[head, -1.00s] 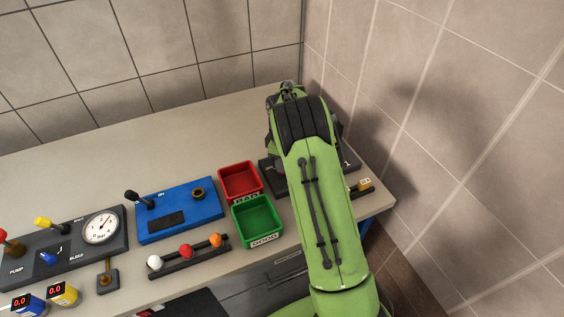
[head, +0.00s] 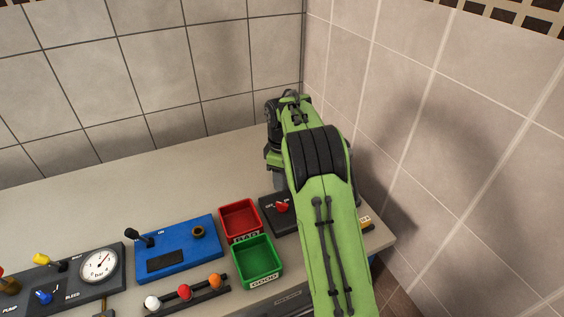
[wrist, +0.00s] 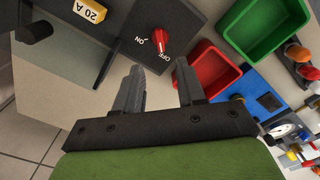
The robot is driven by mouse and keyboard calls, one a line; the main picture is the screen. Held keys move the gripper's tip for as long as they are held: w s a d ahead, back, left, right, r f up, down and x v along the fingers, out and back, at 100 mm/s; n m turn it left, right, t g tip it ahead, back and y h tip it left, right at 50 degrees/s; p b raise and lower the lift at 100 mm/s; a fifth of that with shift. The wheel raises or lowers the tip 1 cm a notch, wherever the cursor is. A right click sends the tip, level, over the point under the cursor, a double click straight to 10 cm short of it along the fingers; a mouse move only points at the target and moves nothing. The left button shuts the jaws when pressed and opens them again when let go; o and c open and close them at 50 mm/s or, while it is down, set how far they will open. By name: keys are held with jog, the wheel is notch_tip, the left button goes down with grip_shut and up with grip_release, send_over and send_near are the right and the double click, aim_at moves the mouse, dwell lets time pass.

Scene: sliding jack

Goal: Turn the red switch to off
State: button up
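The red switch (head: 282,206) is a small knob on a dark grey panel (head: 272,220) right of the bins, partly behind my arm in the head view. In the wrist view the red switch (wrist: 161,41) shows clearly, with ON and OFF lettered beside it on its panel. I cannot tell for sure which label it points to. My gripper (wrist: 159,66) is open and empty, its two fingers apart and pointing toward the panel. The switch lies beyond the fingertips, not between them. The head view does not show the fingers.
A red bin (head: 239,219) and a green bin (head: 257,262) stand left of the switch panel. A blue panel (head: 180,246) with a black lever is farther left. A yellow block marked 20 A (wrist: 91,10) sits near the panel. Tiled walls close the corner behind and right.

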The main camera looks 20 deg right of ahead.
notch_tip(320, 180, up, 6)
jog(key=shift+f+p, duration=0.25)
jog(key=shift+p, duration=0.25)
jog(key=s+a+r+m+t, duration=0.35)
jog(key=s+a+r, duration=0.35)
jog(key=s+r, duration=0.55)
jog(key=s+a+f+m+t, duration=0.1)
jog(key=s+f+m, duration=0.1)
jog(key=s, duration=0.7)
jog(key=s+a+f+m+t, duration=0.1)
jog(key=s+a+f+m, duration=0.1)
jog(key=s, duration=0.8)
jog(key=shift+s+m, duration=0.25)
jog(key=shift+m, duration=0.6)
jog(key=shift+f, duration=0.1)
